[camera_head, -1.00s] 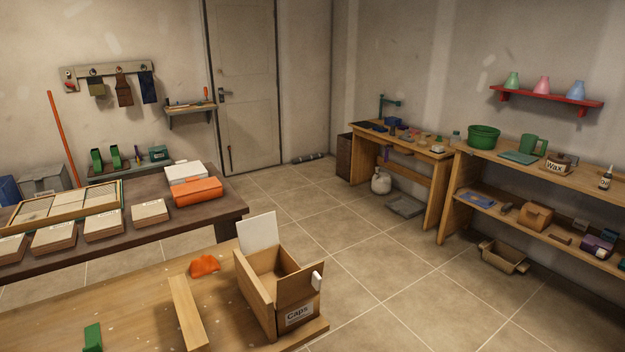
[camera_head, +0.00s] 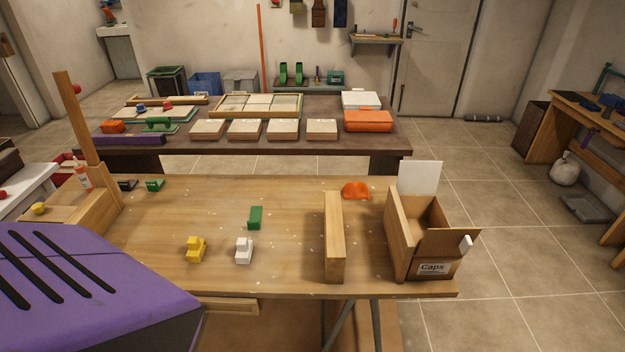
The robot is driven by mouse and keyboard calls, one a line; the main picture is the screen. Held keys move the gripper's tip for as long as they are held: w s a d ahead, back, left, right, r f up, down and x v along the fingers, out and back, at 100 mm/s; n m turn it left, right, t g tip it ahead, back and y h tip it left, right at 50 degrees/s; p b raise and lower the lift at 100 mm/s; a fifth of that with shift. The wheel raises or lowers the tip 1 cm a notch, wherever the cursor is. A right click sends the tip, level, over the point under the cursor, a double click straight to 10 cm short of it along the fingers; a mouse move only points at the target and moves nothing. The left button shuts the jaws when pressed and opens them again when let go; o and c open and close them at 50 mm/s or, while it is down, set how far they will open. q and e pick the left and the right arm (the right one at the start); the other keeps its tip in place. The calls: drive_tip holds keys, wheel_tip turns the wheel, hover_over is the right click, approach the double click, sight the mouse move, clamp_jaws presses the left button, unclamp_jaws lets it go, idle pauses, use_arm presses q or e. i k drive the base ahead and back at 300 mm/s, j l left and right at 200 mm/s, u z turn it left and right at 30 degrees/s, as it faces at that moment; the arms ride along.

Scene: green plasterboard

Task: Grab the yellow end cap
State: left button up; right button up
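A small stepped yellow end cap (camera_head: 196,249) stands on the wooden workbench (camera_head: 290,200), left of its middle and near the front edge. A white cap of similar shape (camera_head: 244,250) stands just right of it, and a green cap (camera_head: 255,217) lies behind the white one. An open cardboard box labelled Caps (camera_head: 432,268) stands at the bench's right end. I cannot see inside its bottom. Neither of my grippers is in view.
A wooden block (camera_head: 334,235) stands between the caps and the box. An orange piece (camera_head: 356,190) lies behind it. A wooden post (camera_head: 78,120) rises at the bench's left. A dark table (camera_head: 330,147) with stacked boards stands behind.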

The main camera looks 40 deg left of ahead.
sight(197, 245)
drive_tip(key=u, duration=2)
